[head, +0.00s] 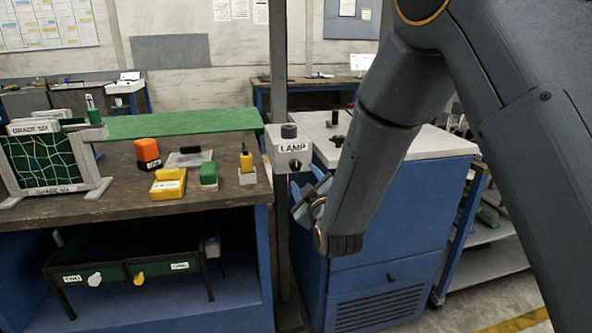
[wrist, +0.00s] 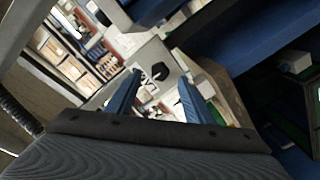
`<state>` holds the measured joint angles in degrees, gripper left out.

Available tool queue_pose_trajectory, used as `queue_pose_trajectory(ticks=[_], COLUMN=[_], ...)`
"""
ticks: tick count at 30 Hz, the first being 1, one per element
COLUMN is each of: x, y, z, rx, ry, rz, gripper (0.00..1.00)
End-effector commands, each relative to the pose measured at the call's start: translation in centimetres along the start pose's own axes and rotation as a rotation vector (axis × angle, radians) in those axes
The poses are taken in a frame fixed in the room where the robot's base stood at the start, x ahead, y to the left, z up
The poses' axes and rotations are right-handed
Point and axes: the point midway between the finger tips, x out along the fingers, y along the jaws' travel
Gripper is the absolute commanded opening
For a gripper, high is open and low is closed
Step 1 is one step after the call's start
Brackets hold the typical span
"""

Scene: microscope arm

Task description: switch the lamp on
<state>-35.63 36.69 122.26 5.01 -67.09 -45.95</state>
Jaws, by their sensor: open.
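The lamp switch box (head: 278,158) is a light grey box labelled LAMP on a post, left of the white-topped cabinet. It has a dark round knob (head: 289,131) on top and a small dark lever (head: 295,165) on its front. My gripper (head: 298,197) is just below the box in the head view, with its blue fingers apart and nothing seen between them. In the wrist view, a pale face of what looks like the box (wrist: 148,60) with a dark lever (wrist: 160,72) shows beyond my open fingers (wrist: 158,88). I see no contact.
The wooden bench (head: 130,185) at left holds an orange block (head: 147,152), a yellow block (head: 168,186), a green block (head: 209,175) and a netted rack (head: 45,160). The blue cabinet (head: 385,270) stands close behind my gripper. A trough (head: 130,265) sits under the bench.

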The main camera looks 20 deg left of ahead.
Motion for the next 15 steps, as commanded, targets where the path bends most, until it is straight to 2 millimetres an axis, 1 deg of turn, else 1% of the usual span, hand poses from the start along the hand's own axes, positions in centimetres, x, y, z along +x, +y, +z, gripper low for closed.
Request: queue_pose_trajectory(ticks=[2,5,15], x=[0.4,1.2,6.2], y=[-0.4,-0.3,-0.1], z=[-0.7,-1.0,-1.1], rx=[-0.012,-0.018,-0.016], ry=[0.024,0.034,0.031], rz=[0.013,0.019,0.019], gripper=[0.47,0.47,0.47])
